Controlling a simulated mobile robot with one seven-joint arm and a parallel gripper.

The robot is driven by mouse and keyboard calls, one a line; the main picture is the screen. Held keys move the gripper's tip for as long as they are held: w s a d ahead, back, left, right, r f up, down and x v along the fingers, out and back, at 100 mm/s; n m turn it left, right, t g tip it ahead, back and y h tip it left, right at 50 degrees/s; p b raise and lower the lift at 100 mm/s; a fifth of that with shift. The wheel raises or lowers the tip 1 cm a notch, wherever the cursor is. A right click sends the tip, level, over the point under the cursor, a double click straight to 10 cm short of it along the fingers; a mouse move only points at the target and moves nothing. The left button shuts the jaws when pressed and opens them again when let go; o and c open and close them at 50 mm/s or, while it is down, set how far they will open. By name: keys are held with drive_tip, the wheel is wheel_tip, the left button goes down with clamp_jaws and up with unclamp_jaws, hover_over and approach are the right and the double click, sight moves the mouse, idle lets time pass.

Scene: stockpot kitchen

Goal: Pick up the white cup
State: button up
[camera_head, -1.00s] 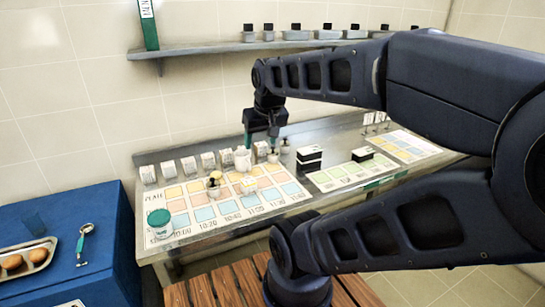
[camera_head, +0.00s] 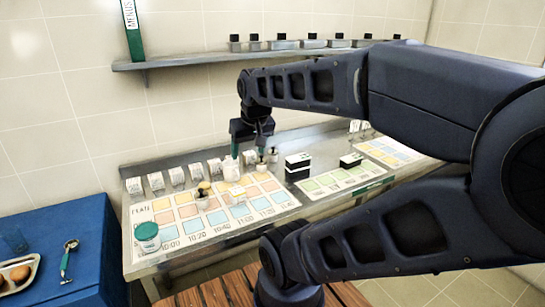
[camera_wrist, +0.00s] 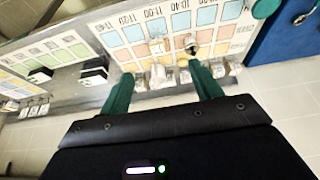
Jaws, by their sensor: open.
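A white cup-like object (camera_head: 231,170) stands on the printed board near its back edge. My gripper (camera_head: 249,153) hangs just above and behind it, fingers pointing down. The left finger partly overlaps its top in the head view, so I cannot tell whether they touch. In the wrist view, the two green fingers of my gripper (camera_wrist: 163,92) are spread wide apart. Small pale objects (camera_wrist: 160,75) show between and beyond them, too blurred to tell which is the cup. Nothing is visibly held.
White cards (camera_head: 177,175) line the board's back. A green-lidded jar (camera_head: 147,236) stands at front left. Black boxes (camera_head: 298,162) are to the right. A wall shelf (camera_head: 190,59) runs above.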

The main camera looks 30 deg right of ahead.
drive_tip(key=shift+o, duration=0.5)
drive_tip(key=n+g+h, duration=0.1)
drive_tip(key=n+h, duration=1)
drive_tip(key=n, duration=0.7)
hover_over(200, 193)
drive_tip(key=s+d, duration=0.4)
drive_tip(key=s, duration=0.2)
wheel_tip(200, 193, down, 19)
drive_tip(key=w+a+f+n+t, duration=0.1)
drive_tip(key=a+f+n, duration=0.1)
drive_tip(key=f, duration=0.1)
drive_tip(key=w+a+f+n+t, duration=0.1)
drive_tip(key=a+f+n, duration=0.1)
drive_tip(key=a+f, duration=0.1)
drive_tip(key=w+a+f+n+t, duration=0.1)
drive_tip(key=a+f+n+t, duration=0.1)
drive_tip(key=a+f, duration=0.1)
drive_tip(key=shift+w+n+h, duration=0.3)
drive_tip(key=shift+n, duration=0.1)
drive_tip(key=shift+x, duration=3.65)
drive_tip(key=shift+d, duration=0.1)
